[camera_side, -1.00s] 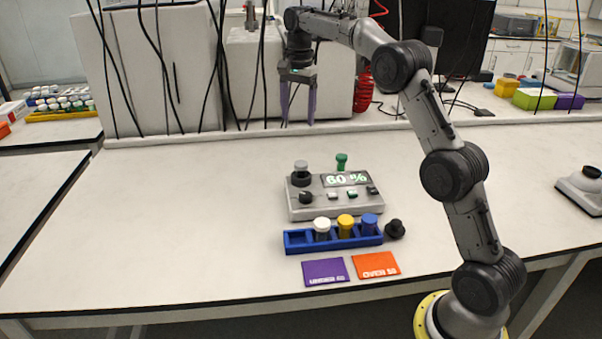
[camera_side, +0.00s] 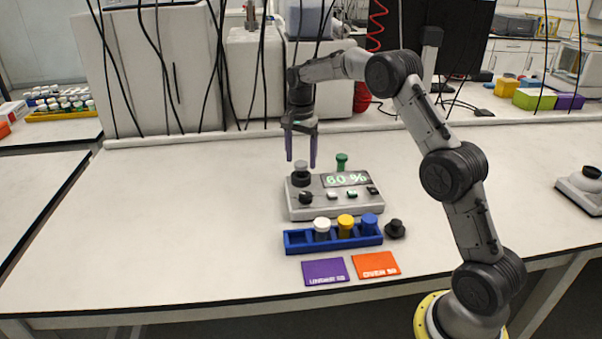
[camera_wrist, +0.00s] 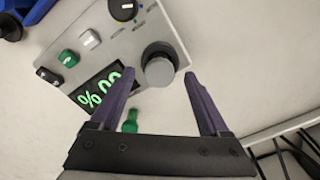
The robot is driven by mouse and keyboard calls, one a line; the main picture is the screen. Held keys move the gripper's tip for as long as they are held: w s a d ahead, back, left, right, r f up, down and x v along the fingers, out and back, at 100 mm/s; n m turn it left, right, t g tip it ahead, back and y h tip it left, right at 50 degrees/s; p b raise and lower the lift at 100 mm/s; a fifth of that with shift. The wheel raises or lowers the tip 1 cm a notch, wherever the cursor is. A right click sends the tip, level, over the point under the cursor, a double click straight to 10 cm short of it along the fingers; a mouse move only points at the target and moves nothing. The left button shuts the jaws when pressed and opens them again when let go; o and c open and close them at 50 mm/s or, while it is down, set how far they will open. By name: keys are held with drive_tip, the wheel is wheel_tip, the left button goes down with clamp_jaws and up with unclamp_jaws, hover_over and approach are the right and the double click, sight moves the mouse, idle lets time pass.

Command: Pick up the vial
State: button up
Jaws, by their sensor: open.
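A grey-capped vial (camera_side: 301,167) stands upright in the black round holder at the left rear of the grey device. In the wrist view the grey cap (camera_wrist: 159,71) shows from above, between and just beyond the fingertips. My gripper (camera_side: 301,163) is open and empty, pointing down, with its purple fingers on either side of the cap and apart from it. In the wrist view my gripper (camera_wrist: 160,73) also shows both fingers wide apart. The lower part of the vial is hidden in the holder.
The grey device (camera_side: 335,209) has a display reading 60 %, a knob and buttons. A green-topped item (camera_side: 341,161) stands behind it. A blue rack (camera_side: 297,244) in front holds white-, yellow- and blue-capped vials. Purple (camera_side: 326,271) and orange (camera_side: 376,264) cards lie in front. Table to the left is clear.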

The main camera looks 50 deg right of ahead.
sight(301, 173)
drive_tip(key=shift+f, duration=1.4)
clamp_jaws()
